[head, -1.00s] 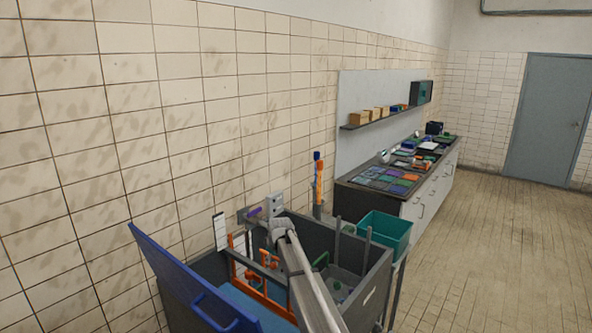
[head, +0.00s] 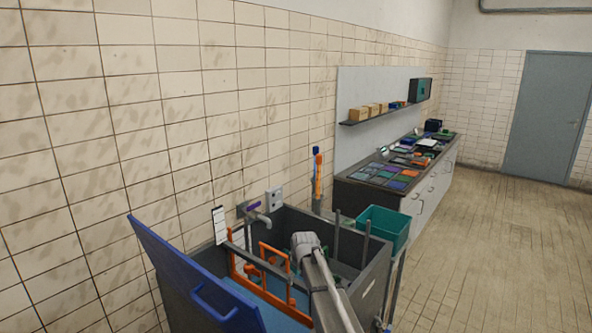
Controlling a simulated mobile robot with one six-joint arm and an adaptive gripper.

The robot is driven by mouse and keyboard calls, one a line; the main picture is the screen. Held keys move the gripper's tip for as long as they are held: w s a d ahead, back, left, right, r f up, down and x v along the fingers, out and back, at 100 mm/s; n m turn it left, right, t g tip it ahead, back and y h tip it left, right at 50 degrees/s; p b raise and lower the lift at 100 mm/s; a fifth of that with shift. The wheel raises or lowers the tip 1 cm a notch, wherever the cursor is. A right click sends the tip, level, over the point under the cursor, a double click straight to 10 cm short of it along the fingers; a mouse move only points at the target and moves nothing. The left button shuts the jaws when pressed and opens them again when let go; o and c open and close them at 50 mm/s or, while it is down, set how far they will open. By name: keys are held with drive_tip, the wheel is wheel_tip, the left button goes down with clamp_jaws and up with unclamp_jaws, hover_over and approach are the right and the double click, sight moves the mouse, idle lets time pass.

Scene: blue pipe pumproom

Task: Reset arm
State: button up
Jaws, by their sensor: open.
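My arm rises from the bottom edge of the head view, over the right part of a dark open tank. Its grey rounded joint is the farthest part of it that shows. I cannot make out my gripper or its fingertips in this view. The dark tank (head: 375,282) stands against the tiled wall, with its blue lid (head: 185,268) tilted up at the left. Orange frames (head: 262,283) stand inside it. A tap with a purple handle (head: 249,209) is on the wall behind, clear of my arm.
A teal bin (head: 383,224) is at the tank's right side. Upright posts (head: 337,240) stand near my arm. A long counter (head: 425,196) with many small items runs along the wall under a shelf (head: 378,118). The tiled floor (head: 490,240) at right is clear.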

drive_tip(key=s+d+f+m+g+b, duration=0.1)
drive_tip(key=s+d, duration=0.4)
drive_tip(key=s, duration=0.5)
drive_tip(key=s+d+f+m+g+h+b, duration=0.1)
drive_tip(key=s+d+f+m+b, duration=0.2)
drive_tip(key=s+d, duration=0.3)
drive_tip(key=s+d+f+m+g+b, duration=0.1)
drive_tip(key=s+d, duration=0.5)
drive_tip(key=s, duration=0.9)
wheel_tip(320, 180, down, 3)
drive_tip(key=m+b, duration=0.1)
drive_tip(key=m, duration=0.1)
drive_tip(key=shift+m+b, duration=0.3)
drive_tip(key=shift+m, duration=0.1)
